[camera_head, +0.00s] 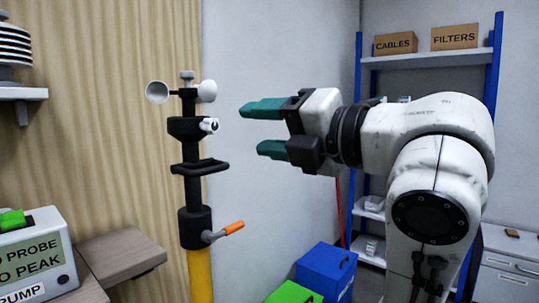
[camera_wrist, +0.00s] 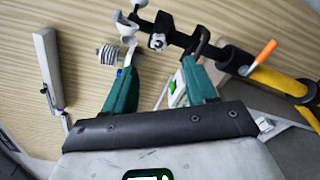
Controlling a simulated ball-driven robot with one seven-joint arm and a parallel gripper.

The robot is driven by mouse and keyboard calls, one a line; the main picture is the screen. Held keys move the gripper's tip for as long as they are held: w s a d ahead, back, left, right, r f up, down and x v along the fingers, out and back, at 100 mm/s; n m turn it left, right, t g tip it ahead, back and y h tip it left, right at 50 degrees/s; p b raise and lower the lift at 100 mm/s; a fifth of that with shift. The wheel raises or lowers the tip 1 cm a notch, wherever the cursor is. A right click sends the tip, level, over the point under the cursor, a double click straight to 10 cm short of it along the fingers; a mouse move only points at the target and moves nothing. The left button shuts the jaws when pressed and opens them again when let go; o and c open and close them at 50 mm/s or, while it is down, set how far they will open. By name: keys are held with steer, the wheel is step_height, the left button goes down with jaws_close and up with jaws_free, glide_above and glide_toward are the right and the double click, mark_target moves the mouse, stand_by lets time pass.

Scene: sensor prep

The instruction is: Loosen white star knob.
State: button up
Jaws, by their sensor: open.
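The white star knob (camera_head: 209,125) sticks out to the right from a black clamp (camera_head: 185,128) on the upper part of the upright mast. My gripper (camera_head: 258,129) is open, with its two green fingers one above the other, pointing left at the knob. A gap separates the fingertips from the knob, and nothing is between them. In the wrist view, the knob (camera_wrist: 157,41) shows beyond my open gripper (camera_wrist: 160,68), roughly centred between the fingers. Its fine shape is too small to tell.
White cups (camera_head: 207,91) top the mast. Below the knob are a black bracket (camera_head: 199,167) and an orange-handled lever (camera_head: 234,228). A white pump box (camera_head: 35,255) stands at lower left. Blue (camera_head: 326,270) and green (camera_head: 292,293) boxes are low down. Shelves stand behind my arm.

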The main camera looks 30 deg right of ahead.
steer(key=shift+s+b, duration=0.25)
steer(key=shift+b, duration=0.15)
stand_by(0.4)
step_height(320, 180, down, 37)
steer(key=d+m+g+h, duration=0.3)
steer(key=m+g, duration=0.4)
steer(key=m, duration=1)
steer(key=s+a+f+m+g+h, duration=0.1)
steer(key=s+f+m+g, duration=0.15)
steer(key=s+f, duration=0.5)
steer(key=s+f+m+g, duration=0.2)
steer(key=s+f+m, duration=0.2)
steer(key=f, duration=0.7)
steer(key=s+d+f+m+g+h, duration=0.1)
steer(key=s+f+m+g, duration=0.1)
steer(key=s+f, duration=0.45)
steer(key=s+d+f+m+g+h, duration=0.1)
steer(key=s+f+m+g, duration=0.2)
steer(key=s, duration=0.6)
step_height(320, 180, up, 24)
steer(key=p, duration=2.4)
steer(key=shift+f, duration=0.2)
